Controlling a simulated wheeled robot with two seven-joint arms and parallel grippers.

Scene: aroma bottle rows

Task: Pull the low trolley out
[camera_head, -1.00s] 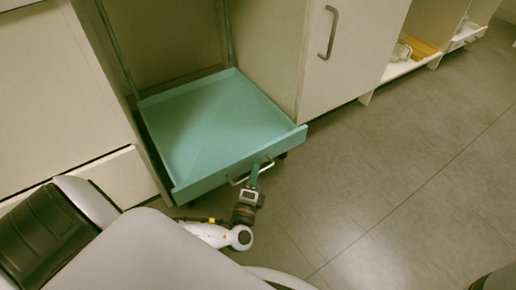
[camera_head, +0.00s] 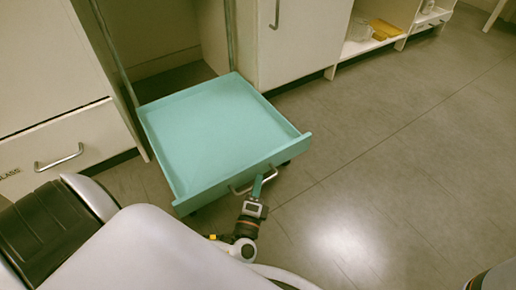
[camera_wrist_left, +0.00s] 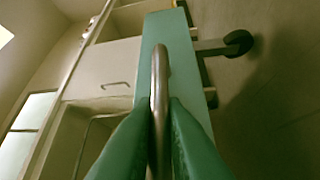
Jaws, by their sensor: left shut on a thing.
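The low trolley (camera_head: 215,130) is a teal, shallow, empty tray in the head view. It stands mostly out in front of the open bay, its back edge near the opening. A metal bar handle (camera_head: 240,190) is on its front panel. My left gripper (camera_head: 257,186) is shut on that handle. In the left wrist view the green fingers of my left gripper (camera_wrist_left: 158,115) lie on both sides of the handle (camera_wrist_left: 159,75), and a dark caster (camera_wrist_left: 238,43) shows beside the trolley's front panel (camera_wrist_left: 178,40). My right gripper is not in view.
The open bay (camera_head: 170,75) lies behind the trolley, between cabinet fronts. A drawer with a handle (camera_head: 60,158) is at left. A cabinet door (camera_head: 305,40) and low shelves with a yellow item (camera_head: 385,29) are at right. The grey floor (camera_head: 400,150) at right is clear.

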